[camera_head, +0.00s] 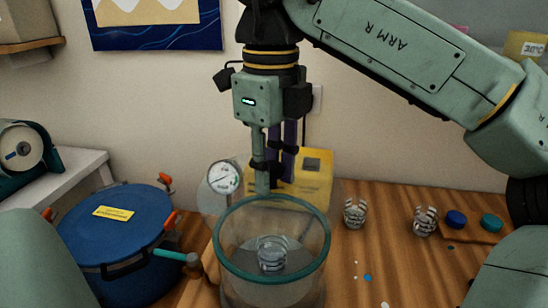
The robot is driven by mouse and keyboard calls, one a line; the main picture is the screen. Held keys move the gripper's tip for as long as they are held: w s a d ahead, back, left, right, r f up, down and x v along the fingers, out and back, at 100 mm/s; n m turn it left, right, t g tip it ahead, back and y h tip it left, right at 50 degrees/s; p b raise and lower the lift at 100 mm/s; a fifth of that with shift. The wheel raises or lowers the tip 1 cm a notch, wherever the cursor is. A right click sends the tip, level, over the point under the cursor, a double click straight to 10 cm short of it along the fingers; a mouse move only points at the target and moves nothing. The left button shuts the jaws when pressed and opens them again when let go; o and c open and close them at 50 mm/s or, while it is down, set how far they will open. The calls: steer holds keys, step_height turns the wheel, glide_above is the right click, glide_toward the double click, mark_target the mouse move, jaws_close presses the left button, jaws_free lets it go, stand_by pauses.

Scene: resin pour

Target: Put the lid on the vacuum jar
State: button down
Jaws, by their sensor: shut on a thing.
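The vacuum jar (324,250) is a clear cylinder with a teal rim, standing open at the front centre. A clear striped cup (271,254) is inside it. The lid (211,201) appears as a clear, tilted disc with a round white gauge (223,177), behind the jar's left rim. My gripper (267,168) points down just behind the jar's far rim, in front of a yellow box. It is shut, apparently on the lid's right edge; the exact contact is hard to see.
A blue pot (118,235) with orange clamps stands at left, with a teal hose fitting (177,256) toward the jar. Two striped cups (355,213) (425,221) and blue and teal caps (456,219) (491,223) are at right.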

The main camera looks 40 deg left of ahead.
steer(key=shift+f+b, duration=1.2)
steer(key=shift+f, duration=1.95)
steer(key=shift+f+b, duration=0.35)
steer(key=shift+f, duration=0.2)
steer(key=c, duration=1.2)
jaws_free()
step_height(320, 180, up, 3)
steer(key=p, duration=0.3)
steer(key=shift+s+r, duration=0.1)
steer(key=shift+r, duration=2.45)
steer(key=shift+f, duration=0.1)
